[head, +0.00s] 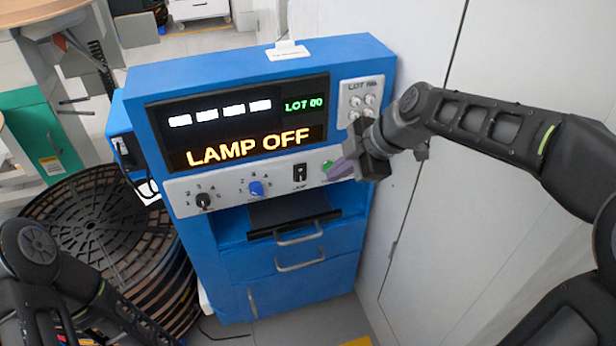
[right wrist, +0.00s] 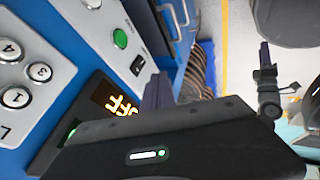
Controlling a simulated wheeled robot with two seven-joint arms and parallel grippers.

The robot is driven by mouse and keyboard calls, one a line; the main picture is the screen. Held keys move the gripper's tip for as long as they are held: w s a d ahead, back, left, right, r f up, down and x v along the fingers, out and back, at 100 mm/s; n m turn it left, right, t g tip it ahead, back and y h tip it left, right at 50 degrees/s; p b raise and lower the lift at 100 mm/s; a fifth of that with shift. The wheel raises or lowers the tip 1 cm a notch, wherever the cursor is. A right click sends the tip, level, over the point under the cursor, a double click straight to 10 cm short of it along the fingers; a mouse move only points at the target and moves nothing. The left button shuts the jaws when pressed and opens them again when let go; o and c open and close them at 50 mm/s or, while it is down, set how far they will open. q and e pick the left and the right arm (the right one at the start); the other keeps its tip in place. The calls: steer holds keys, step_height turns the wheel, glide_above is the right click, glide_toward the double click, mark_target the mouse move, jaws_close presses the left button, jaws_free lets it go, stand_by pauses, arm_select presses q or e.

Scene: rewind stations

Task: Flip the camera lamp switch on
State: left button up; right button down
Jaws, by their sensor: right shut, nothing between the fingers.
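The lamp switch (head: 300,173) is a small black rocker on the light control strip of a blue rewind station (head: 225,232). It also shows in the right wrist view (right wrist: 138,65), beside a green button (right wrist: 120,38). The display (head: 240,125) reads "LAMP OFF". My right gripper (head: 338,170) is shut and empty, in front of the strip just right of the switch, overlapping the green button's edge in the head view. Whether it touches the panel cannot be told. My left gripper (right wrist: 266,58) seems to show at the right of the right wrist view; its jaws are unclear.
The strip also has a black knob (head: 203,201) and a blue knob (head: 256,188). A keypad (head: 361,100) sits upper right. A stack of dark reels (head: 105,225) stands left of the station, and a pale cabinet wall (head: 440,215) stands close on its right.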

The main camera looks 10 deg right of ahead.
glide_toward(299, 182)
step_height(299, 182, down, 5)
steer(key=s+a, duration=0.2)
steer(key=w+p, duration=0.2)
steer(key=w, duration=0.2)
steer(key=shift+a, duration=0.1)
steer(key=shift+f, duration=0.1)
steer(key=b, duration=0.3)
steer(key=shift+w+f, duration=0.2)
steer(key=shift+f, duration=0.05)
steer(key=shift+r, duration=0.25)
steer(key=shift+r+p, duration=0.15)
steer(key=shift+p, duration=0.15)
